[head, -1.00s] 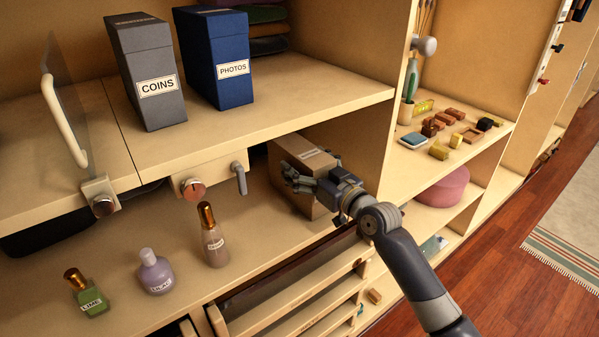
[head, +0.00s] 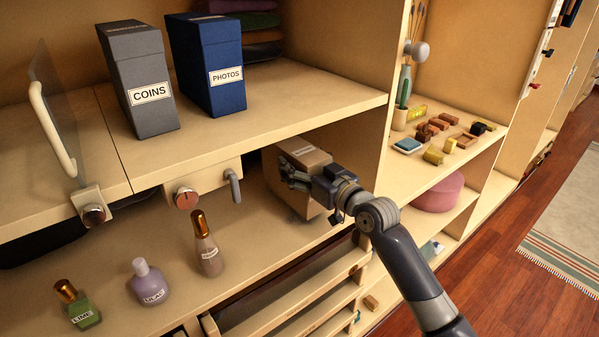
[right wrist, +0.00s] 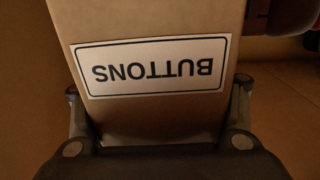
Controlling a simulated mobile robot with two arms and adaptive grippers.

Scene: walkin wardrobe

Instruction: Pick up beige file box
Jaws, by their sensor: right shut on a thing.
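The beige file box (head: 286,195) is in the lower shelf bay, under the upper shelf, in the head view. Its BUTTONS label fills the middle of the right wrist view (right wrist: 150,120), upside down there. My right gripper (head: 300,180) is shut on the box, with one finger on each side of it. The box looks slightly tilted in the head view; whether its base touches the shelf is hard to tell. My left gripper is not in view.
Above stand a grey COINS box (head: 140,85) and a blue PHOTOS box (head: 211,75). The upper shelf edge (head: 270,137) is close over the box. Bottles labelled LIME (head: 80,308) and LILAC (head: 150,285), and a brown-capped bottle (head: 207,250), stand left on the lower shelf.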

